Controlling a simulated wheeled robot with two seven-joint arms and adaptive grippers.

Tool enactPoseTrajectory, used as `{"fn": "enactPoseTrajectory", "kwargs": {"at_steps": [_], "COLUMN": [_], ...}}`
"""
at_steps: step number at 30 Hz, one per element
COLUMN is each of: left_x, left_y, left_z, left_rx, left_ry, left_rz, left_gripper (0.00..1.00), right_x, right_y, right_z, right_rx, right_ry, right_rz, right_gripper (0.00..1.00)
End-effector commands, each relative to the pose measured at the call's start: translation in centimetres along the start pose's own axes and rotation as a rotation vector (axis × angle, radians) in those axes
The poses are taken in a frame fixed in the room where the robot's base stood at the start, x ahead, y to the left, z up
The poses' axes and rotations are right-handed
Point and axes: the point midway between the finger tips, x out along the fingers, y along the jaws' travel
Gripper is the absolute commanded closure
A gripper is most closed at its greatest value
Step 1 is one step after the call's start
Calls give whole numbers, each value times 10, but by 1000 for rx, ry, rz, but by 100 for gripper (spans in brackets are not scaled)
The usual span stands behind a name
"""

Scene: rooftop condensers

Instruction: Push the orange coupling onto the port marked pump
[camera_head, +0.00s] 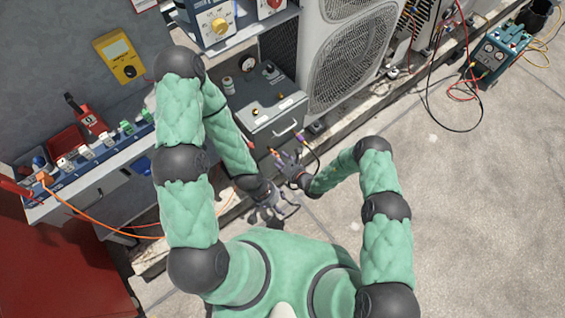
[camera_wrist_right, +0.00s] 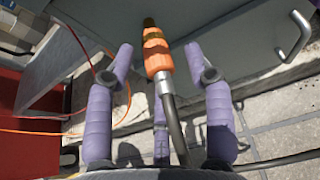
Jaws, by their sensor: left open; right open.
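The orange coupling (camera_wrist_right: 157,52) has a brass-coloured end and a silver collar on a dark hose. In the right wrist view it lies between the spread purple fingers of my right gripper (camera_wrist_right: 158,62), with a gap on each side. In the head view the coupling (camera_head: 275,153) is a small orange spot at the tips of my right gripper (camera_head: 284,158). My left gripper (camera_head: 268,215) is open and empty, below the right one. Two brass fittings show on the grey cabinet (camera_head: 263,136); I cannot read which is marked pump.
A cabinet handle (camera_head: 285,130) sticks out near the right gripper. A long bench (camera_head: 85,165) with tools and an orange cable stands left. Condenser units (camera_head: 350,65) stand upper right. A teal machine (camera_head: 497,52) with hoses is far right. The paved floor at right is clear.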

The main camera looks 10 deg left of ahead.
Motion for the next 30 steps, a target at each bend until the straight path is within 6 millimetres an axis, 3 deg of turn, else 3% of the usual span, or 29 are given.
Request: {"fn": "enactPoseTrajectory", "kwargs": {"at_steps": [7, 12, 13, 17, 18, 21, 30], "left_x": [0, 0, 0, 0, 0, 0, 0], "left_y": [0, 0, 0, 0, 0, 0, 0], "left_z": [0, 0, 0, 0, 0, 0, 0], "left_rx": [0, 0, 0, 0, 0, 0, 0], "left_ry": [0, 0, 0, 0, 0, 0, 0], "left_rz": [0, 0, 0, 0, 0, 0, 0], "left_gripper": [47, 47, 47, 47, 47, 47, 47], "right_x": [0, 0, 0, 0, 0, 0, -1], "right_y": [0, 0, 0, 0, 0, -1, -2], "right_z": [0, 0, 0, 0, 0, 0, -1], "right_rx": [0, 0, 0, 0, 0, 1, 1], "right_ry": [1, 1, 1, 1, 1, 1, 2], "right_rz": [0, 0, 0, -1, -1, -2, -3], "right_gripper": [47, 95, 100, 100, 78, 100, 100]}}
